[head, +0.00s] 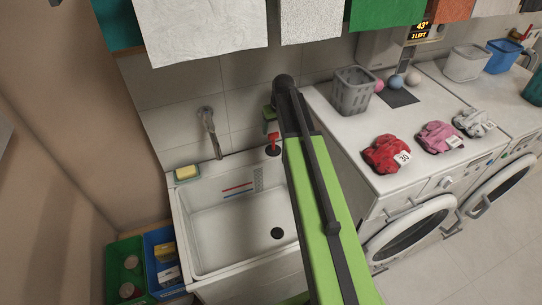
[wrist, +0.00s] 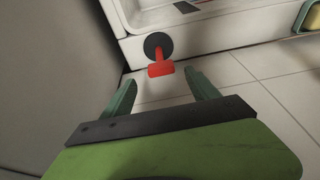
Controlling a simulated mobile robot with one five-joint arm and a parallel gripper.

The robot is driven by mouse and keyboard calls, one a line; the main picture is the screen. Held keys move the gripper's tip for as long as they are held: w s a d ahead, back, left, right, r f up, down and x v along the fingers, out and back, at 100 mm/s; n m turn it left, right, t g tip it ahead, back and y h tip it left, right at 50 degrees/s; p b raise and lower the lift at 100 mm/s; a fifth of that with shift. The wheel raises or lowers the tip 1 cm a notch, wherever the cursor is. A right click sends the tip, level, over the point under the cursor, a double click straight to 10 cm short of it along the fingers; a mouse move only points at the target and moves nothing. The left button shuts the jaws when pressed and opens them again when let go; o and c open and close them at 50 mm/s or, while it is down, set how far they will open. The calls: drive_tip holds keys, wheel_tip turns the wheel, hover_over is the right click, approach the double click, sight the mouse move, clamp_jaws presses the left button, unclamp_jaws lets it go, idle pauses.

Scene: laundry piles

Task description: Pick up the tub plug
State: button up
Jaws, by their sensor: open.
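The tub plug (head: 273,148) is a black disc with a red T-shaped handle. It rests on the back rim of the white sink (head: 186,215), near the rim's right end. In the wrist view the plug (wrist: 159,52) is just beyond the fingertips, with the red handle towards me and roughly centred between them. My gripper (wrist: 160,80) is open and empty, its two green fingers apart. In the head view my arm hides most of the gripper; a green finger shows just above the plug. I cannot tell the exact gap to the handle.
A dark round drain (head: 277,233) is in the sink floor. A yellow sponge (head: 187,172) sits on the left rim, by the tap (head: 208,125). A grey basket (head: 353,90) and a red cloth bundle (head: 386,154) are on the machine at right. Cloths hang above.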

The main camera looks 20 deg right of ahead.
sight(274, 133)
drive_tip(key=b+x, duration=0.2)
drive_tip(key=x, duration=0.2)
drive_tip(key=shift+f+b, duration=0.2)
drive_tip(key=shift+b, duration=0.1)
drive_tip(key=shift+r, duration=0.1)
drive_tip(key=b+x, duration=0.5)
drive_tip(key=shift+s+a+f, duration=0.1)
drive_tip(key=shift+s+f, duration=0.05)
drive_tip(key=shift+f, duration=0.05)
drive_tip(key=shift+r, duration=0.2)
clamp_jaws()
drive_tip(key=shift+r, duration=0.1)
